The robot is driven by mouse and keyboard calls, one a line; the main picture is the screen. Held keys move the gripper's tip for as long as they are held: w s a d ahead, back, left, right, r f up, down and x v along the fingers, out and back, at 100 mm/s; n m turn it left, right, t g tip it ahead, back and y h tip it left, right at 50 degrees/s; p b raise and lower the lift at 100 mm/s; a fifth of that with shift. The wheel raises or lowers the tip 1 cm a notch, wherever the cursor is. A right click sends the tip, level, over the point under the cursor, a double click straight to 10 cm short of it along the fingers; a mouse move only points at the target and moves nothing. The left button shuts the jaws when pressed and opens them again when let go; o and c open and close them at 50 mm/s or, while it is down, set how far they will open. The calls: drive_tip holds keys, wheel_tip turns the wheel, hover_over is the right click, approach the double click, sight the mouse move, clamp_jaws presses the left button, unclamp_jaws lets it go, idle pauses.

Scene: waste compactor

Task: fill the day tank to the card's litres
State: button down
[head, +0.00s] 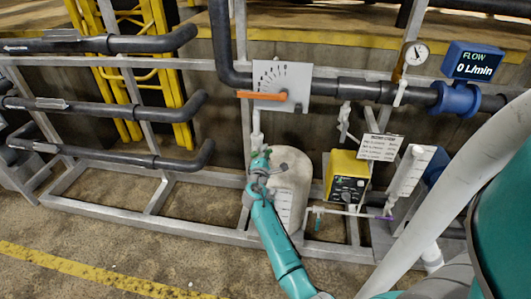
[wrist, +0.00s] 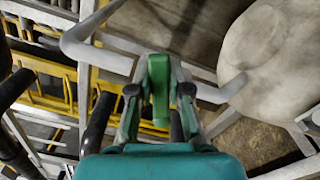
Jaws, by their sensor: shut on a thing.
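The day tank seems to be the rounded off-white tank (head: 292,180) on the frame's floor, behind my gripper, with a marked pale panel on its front. It also shows at the right of the wrist view (wrist: 255,60). My gripper (head: 259,165) is in front of the tank's left side, below a pale pipe (head: 257,128). In the wrist view its fingers are shut on what looks like a green handle (wrist: 159,90) by a pale bent pipe (wrist: 105,58). The flow display (head: 474,65) reads 0 L/min. A card (head: 380,147) has text too small to read.
An orange lever (head: 263,96) lies level across a white scale plate (head: 296,75). A round gauge (head: 416,54), a yellow box (head: 346,170) and a white marked column (head: 410,172) stand right. Dark pipes (head: 100,45) run left. The floor in front is clear.

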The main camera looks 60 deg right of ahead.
drive_tip(key=shift+f, duration=0.1)
drive_tip(key=shift+s+f+m, duration=0.1)
drive_tip(key=shift+f+m, duration=0.5)
drive_tip(key=shift+m, duration=0.7)
drive_tip(key=shift+s+f+m, duration=0.1)
drive_tip(key=shift+f+m, duration=0.45)
drive_tip(key=shift+m, duration=0.75)
drive_tip(key=c, duration=1.1)
unclamp_jaws()
drive_tip(key=v, duration=1.2)
drive_tip(key=shift+s+f, duration=0.1)
